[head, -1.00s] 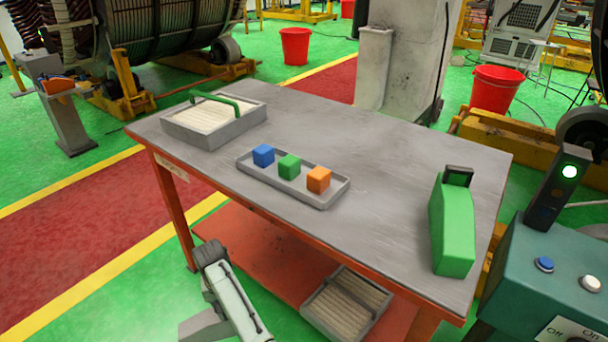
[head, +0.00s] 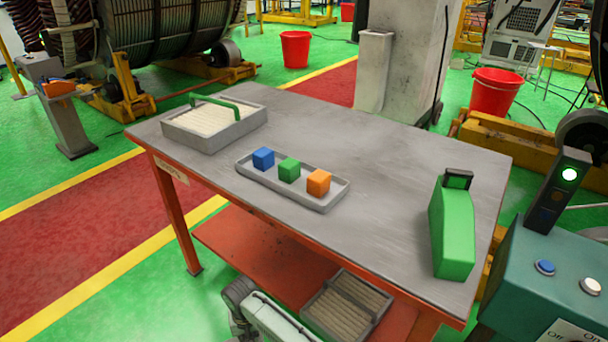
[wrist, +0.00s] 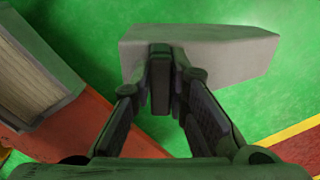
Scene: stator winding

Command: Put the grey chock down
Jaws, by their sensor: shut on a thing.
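The grey chock (wrist: 220,58) is a pale, wedge-shaped block in the upper middle of the wrist view. In the head view only part of my arm shows at the bottom edge; the gripper and chock are out of that picture.
A table (head: 400,150) carries a tray (head: 325,203) with blue, green and orange cubes, a wooden-slatted box (head: 170,138) and a green object (head: 455,230). Its red lower shelf (head: 255,248) holds another box (head: 318,312), close to my arm. A control box (head: 540,285) stands right.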

